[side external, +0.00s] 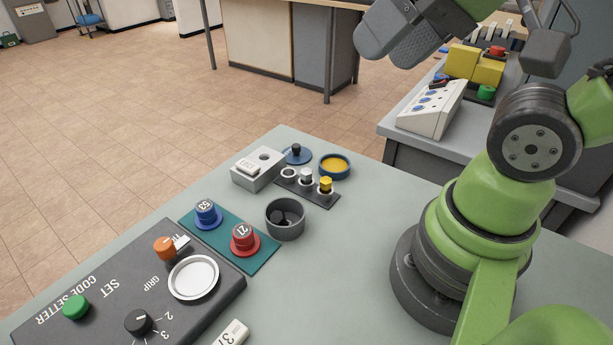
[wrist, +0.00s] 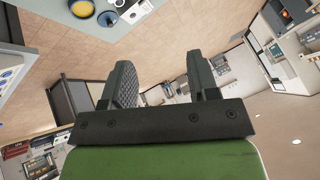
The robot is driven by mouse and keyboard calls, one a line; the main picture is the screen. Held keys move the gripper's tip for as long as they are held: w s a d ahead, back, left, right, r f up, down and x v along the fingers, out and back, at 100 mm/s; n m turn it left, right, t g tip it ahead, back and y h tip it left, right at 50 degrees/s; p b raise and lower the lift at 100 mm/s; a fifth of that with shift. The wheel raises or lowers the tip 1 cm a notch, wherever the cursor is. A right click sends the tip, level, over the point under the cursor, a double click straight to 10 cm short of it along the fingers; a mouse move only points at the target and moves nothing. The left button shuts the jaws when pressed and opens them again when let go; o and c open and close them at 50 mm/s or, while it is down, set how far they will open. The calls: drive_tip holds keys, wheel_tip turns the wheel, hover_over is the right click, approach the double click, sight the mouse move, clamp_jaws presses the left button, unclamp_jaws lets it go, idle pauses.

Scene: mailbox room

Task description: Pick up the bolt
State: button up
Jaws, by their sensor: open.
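A small dark rack (side external: 311,194) on the grey-green table holds several small pieces in a row. One has a yellow head (side external: 326,184), one a silver top (side external: 306,175), and one place shows a white ring (side external: 289,173). I cannot tell for sure which is the bolt; the yellow-headed and silver pieces look most like bolts. My gripper (side external: 392,42) is high above and beyond the table's far edge, well apart from the rack. In the wrist view my gripper (wrist: 160,68) is open, with nothing between its fingers. The rack is not clear in the wrist view.
Around the rack stand a grey box (side external: 258,170), a blue dish with a black knob (side external: 297,154), a yellow-filled blue dish (side external: 335,165) and a dark cup (side external: 285,219). Red (side external: 242,238) and blue (side external: 206,213) numbered knobs and a control panel (side external: 110,290) lie nearer. The table's middle right is clear.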

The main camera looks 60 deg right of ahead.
drive_tip(key=w+d+f+n+g+h, duration=0.1)
drive_tip(key=w+d+f+n+g, duration=0.15)
drive_tip(key=w, duration=0.45)
drive_tip(key=n+g+h, duration=0.1)
drive_tip(key=n+g, duration=0.4)
hover_over(307, 171)
drive_tip(key=shift+m, duration=0.25)
wheel_tip(307, 171, down, 20)
drive_tip(key=shift+d+r, duration=0.1)
drive_tip(key=shift+r, duration=0.15)
drive_tip(key=shift+f, duration=3)
clamp_jaws()
